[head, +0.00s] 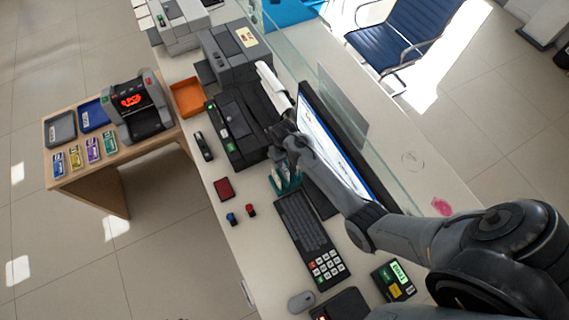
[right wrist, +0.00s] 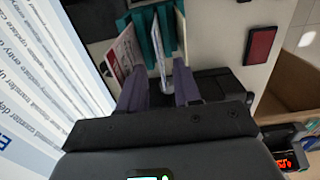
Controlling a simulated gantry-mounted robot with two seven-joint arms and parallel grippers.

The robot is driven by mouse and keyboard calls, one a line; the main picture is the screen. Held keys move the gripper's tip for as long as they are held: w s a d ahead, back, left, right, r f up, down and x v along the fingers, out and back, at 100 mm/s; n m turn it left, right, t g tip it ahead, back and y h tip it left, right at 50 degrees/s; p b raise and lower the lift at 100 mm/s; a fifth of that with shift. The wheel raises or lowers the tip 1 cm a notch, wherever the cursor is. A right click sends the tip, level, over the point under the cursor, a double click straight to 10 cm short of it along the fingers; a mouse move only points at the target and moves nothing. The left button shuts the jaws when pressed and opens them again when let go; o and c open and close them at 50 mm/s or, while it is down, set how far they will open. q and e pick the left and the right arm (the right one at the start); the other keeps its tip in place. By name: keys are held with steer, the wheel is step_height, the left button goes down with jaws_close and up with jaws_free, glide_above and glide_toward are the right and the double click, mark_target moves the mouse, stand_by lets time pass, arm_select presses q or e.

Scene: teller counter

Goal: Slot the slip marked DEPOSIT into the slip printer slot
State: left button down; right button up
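A teal slip rack (head: 286,184) stands on the counter beside the monitor; it also shows in the right wrist view (right wrist: 143,40). In that view a pale upright slip (right wrist: 161,50) stands in the rack, and another slip with red print (right wrist: 124,48) stands to its left. I cannot read DEPOSIT on either. My right gripper (right wrist: 158,82) is open, its fingers apart on either side of the pale slip's lower part as pictured; contact is not visible. In the head view my right wrist hides part of the rack. A black printer-like machine (head: 238,127) stands beyond the rack; its slot is not clear.
A monitor (head: 335,140) and glass screen stand close right of the rack. A keyboard (head: 305,228), red pad (head: 224,188), stamps and black stapler-like item (head: 203,146) lie around. An orange tray (head: 187,97) and grey printer (head: 232,57) are farther back.

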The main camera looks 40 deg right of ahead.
mark_target(284, 165)
steer(key=shift+f, duration=1.95)
steer(key=shift+c, duration=0.5)
jaws_close()
steer(key=shift+r, duration=0.1)
